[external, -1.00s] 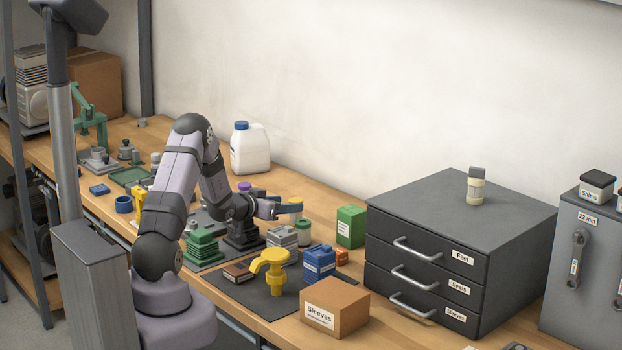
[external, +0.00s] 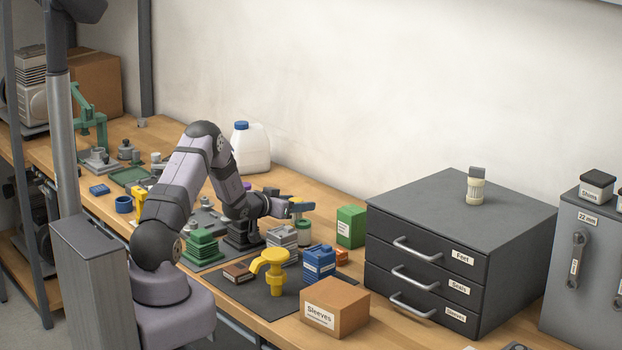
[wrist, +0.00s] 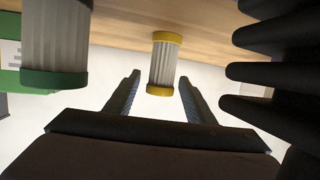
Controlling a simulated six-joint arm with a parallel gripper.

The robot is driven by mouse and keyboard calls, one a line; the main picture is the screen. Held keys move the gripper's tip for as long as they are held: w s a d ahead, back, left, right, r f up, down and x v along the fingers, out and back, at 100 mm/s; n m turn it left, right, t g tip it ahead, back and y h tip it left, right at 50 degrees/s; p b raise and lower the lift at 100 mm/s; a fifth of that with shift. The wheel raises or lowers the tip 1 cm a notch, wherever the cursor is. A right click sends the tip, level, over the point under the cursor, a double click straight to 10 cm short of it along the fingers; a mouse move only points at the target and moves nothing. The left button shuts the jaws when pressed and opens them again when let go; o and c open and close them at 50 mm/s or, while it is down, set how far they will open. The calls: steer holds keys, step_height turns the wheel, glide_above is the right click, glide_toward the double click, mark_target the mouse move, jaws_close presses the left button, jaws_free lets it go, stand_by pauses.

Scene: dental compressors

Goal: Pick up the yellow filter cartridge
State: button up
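The yellow filter cartridge (wrist: 163,63) is a pale pleated cylinder with a yellow cap at each end. In the wrist view it stands in front of my gripper (wrist: 160,77), with one end between the two fingers. The fingers are open, with a visible gap on each side of the cartridge. In the external view my gripper (external: 288,205) reaches right at the back of the bench and largely hides the cartridge. A similar cartridge with green caps (wrist: 54,45) is at the left of the wrist view; it also shows in the external view (external: 304,234).
A green box (external: 351,227) stands to the right of the cartridges. Grey ribbed blocks (external: 282,237), a blue container (external: 319,262) and a yellow pump-shaped part (external: 275,271) are in front. A dark finned object (wrist: 275,75) is at the right of the wrist view. A drawer cabinet (external: 465,215) stands farther right.

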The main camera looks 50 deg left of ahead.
steer(key=c, duration=1)
steer(key=shift+o, duration=0.2)
steer(key=shift+r, duration=0.15)
step_height(320, 180, up, 10)
steer(key=shift+f+b, duration=0.1)
steer(key=shift+b, duration=0.9)
